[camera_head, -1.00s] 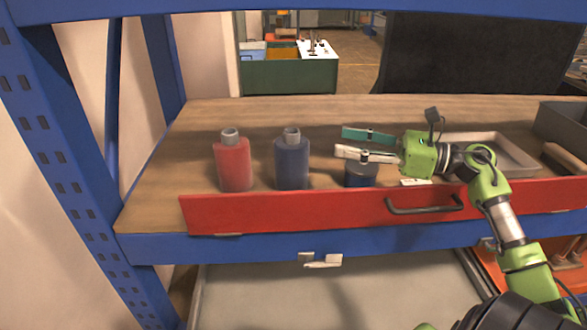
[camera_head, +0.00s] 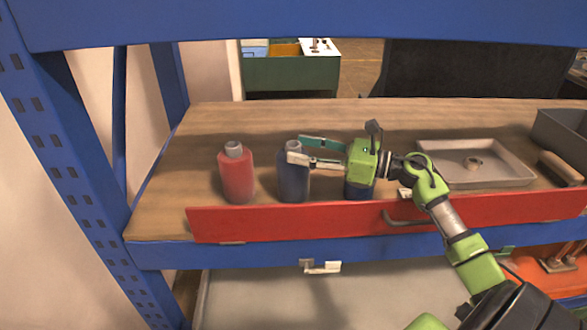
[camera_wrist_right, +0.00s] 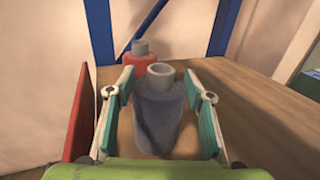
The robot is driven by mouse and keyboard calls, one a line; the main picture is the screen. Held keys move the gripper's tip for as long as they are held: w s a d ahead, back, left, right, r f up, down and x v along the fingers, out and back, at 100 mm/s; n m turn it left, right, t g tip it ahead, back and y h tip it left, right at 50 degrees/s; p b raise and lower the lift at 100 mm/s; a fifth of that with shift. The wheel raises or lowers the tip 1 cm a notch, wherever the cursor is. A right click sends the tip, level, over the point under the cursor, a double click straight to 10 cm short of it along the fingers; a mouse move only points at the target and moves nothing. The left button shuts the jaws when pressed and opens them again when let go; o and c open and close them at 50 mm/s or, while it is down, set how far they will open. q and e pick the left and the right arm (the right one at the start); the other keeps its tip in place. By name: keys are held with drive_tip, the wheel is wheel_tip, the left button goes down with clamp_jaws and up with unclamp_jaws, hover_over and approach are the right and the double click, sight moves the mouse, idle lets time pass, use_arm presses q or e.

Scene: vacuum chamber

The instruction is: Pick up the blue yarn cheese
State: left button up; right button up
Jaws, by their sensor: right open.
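The blue yarn cheese (camera_head: 293,182) is a dark blue bottle-shaped body with a grey neck, upright on the wooden shelf. My right gripper (camera_head: 297,149) is open, with its fingers at the neck and upper part of this blue yarn cheese. In the right wrist view the blue yarn cheese (camera_wrist_right: 158,118) stands between the two teal-faced fingers, with visible gaps on both sides. Another dark blue object (camera_head: 358,189) stands below my gripper's palm, mostly hidden. My left gripper is not in view.
A red yarn cheese (camera_head: 237,178) stands left of the blue one and shows behind it in the wrist view. A red front board (camera_head: 300,224) with a handle edges the shelf. A grey tray (camera_head: 510,178) lies to the right. A blue post (camera_head: 75,170) bounds the left.

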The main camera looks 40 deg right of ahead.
drive_tip(key=shift+p+x, duration=0.55)
drive_tip(key=shift+x, duration=0.65)
drive_tip(key=shift+w+a, duration=0.2)
drive_tip(key=shift+w, duration=0.15)
drive_tip(key=shift+s, duration=0.1)
clamp_jaws()
drive_tip(key=shift+r, duration=0.1)
